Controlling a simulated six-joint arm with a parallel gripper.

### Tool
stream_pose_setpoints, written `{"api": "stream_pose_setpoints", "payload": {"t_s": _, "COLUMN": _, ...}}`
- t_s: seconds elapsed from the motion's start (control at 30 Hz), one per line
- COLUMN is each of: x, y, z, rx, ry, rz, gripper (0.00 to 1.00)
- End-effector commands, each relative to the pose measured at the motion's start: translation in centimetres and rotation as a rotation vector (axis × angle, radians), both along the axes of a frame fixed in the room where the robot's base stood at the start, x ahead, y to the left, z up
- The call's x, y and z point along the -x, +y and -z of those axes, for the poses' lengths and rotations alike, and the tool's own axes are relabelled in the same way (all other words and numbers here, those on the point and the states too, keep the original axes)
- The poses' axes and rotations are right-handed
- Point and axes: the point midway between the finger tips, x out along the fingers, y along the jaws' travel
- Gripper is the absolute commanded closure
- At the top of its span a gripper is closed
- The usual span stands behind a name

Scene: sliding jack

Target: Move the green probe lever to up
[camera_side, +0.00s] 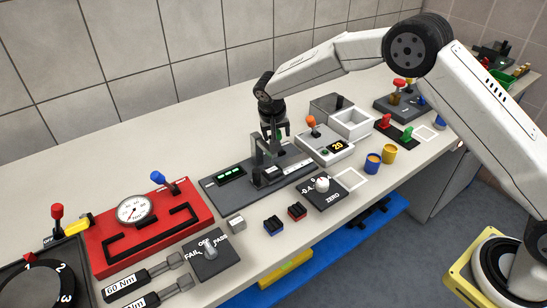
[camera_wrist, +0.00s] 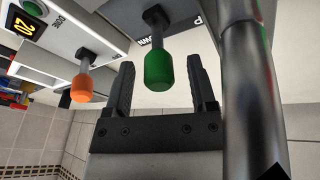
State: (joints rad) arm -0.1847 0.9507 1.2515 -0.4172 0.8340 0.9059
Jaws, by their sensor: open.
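The green probe lever (camera_wrist: 158,68) shows in the wrist view as a green cylindrical knob on a dark stem, beside a plate with partly hidden lettering that seems to end in "OWN". My gripper (camera_wrist: 162,82) is open, one dark finger on each side of the knob, with visible gaps on both sides. In the side view my gripper (camera_side: 275,136) points down over the dark fixture (camera_side: 215,187) with the green display and a grey post. There the lever is mostly hidden by the gripper, so I cannot tell its position.
A shiny metal column (camera_wrist: 250,90) stands close right of my fingers in the wrist view. An orange-knobbed lever (camera_wrist: 81,88) on the grey box with a "20" display is to the left. The red gauge panel (camera_side: 110,245) and white-knobbed panel (camera_side: 328,194) are nearby on the bench.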

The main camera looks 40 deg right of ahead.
Motion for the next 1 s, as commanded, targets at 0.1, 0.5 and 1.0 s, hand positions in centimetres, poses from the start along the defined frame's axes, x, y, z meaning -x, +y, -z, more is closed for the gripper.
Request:
{"api": "stream_pose_setpoints", "payload": {"t_s": 0.1, "x": 0.0, "y": 0.1, "z": -0.3, "rx": 0.0, "ry": 0.0, "rz": 0.0, "gripper": 0.28}}
{"api": "stream_pose_setpoints", "payload": {"t_s": 0.5, "x": 0.8, "y": 1.2, "z": -4.3, "rx": -0.001, "ry": -0.003, "rz": -0.001, "gripper": 0.28}}
{"api": "stream_pose_setpoints", "payload": {"t_s": 1.0, "x": 1.5, "y": 2.1, "z": -7.4, "rx": 0.0, "ry": 0.0, "rz": 0.0, "gripper": 0.28}}
